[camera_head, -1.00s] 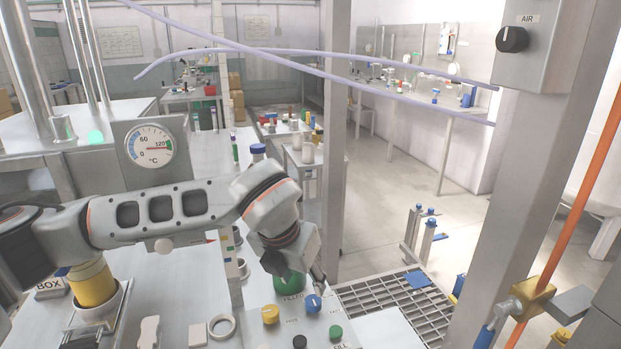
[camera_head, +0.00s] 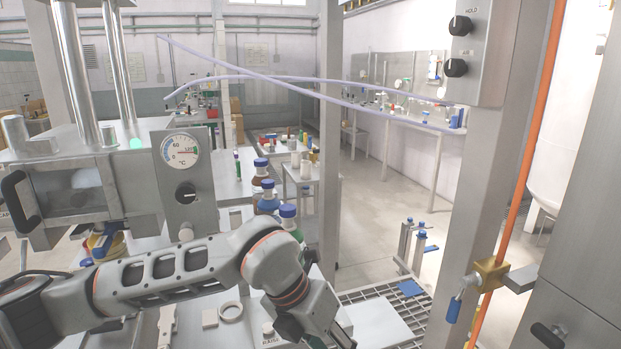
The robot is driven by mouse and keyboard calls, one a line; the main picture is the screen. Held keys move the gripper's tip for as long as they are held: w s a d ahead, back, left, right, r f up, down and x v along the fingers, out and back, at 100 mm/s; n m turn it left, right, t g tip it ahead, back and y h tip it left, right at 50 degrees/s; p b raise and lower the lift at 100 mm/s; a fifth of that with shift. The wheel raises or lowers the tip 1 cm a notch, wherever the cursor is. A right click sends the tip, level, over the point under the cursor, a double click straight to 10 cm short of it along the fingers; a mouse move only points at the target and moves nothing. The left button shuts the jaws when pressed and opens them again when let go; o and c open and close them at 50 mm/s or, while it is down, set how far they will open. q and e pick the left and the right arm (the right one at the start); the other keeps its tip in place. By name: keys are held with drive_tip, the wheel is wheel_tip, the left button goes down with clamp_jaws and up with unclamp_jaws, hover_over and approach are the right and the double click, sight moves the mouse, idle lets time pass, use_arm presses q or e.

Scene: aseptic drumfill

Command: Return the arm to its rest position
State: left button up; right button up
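My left arm reaches in from the lower left, across the steel work surface. Its gripper (camera_head: 328,330) hangs over the front of the bench at the bottom middle, pointing down and to the right. The fingertips are cut off or hidden at the lower edge, so I cannot tell whether they are open or shut. Nothing held shows. The coloured control knobs are hidden behind the arm or out of frame. My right gripper is not in view.
A gauge panel (camera_head: 186,222) stands behind the arm at left. Several blue-capped bottles (camera_head: 268,197) stand just beyond the wrist. A steel post (camera_head: 492,170) and an orange pipe (camera_head: 517,185) with a brass valve (camera_head: 490,273) rise at right. A floor grating (camera_head: 385,297) lies right of the gripper.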

use_arm(q)
drive_tip(key=s+d+r+n+g+h, duration=0.2)
drive_tip(key=s+d+r+g+h, duration=0.45)
drive_tip(key=s+d+h, duration=0.55)
drive_tip(key=w+a+r+n+t+h, duration=0.45)
drive_tip(key=w+a+n+t, duration=0.2)
drive_tip(key=n+t, duration=0.4)
drive_tip(key=w+a+f+n+t+y, duration=0.4)
drive_tip(key=a+f+n+t+y, duration=0.15)
drive_tip(key=f+n, duration=0.2)
drive_tip(key=w+a+f+n+t+y, duration=0.35)
drive_tip(key=a+f+n+t, duration=0.3)
drive_tip(key=n, duration=0.25)
drive_tip(key=s+a+f+n+g+y, duration=0.2)
drive_tip(key=s+a+f, duration=0.3)
drive_tip(key=f, duration=0.4)
drive_tip(key=s+a+f+n+g+y, duration=0.2)
drive_tip(key=s+a+f+n+y, duration=0.2)
drive_tip(key=a+f, duration=0.3)
drive_tip(key=s+a+f+n+g+y, duration=0.2)
drive_tip(key=s+a+f, duration=0.4)
drive_tip(key=f, duration=0.6)
drive_tip(key=shift+s+f+n+y, duration=0.3)
drive_tip(key=shift+n+y, duration=0.2)
drive_tip(key=shift+y, duration=0.35)
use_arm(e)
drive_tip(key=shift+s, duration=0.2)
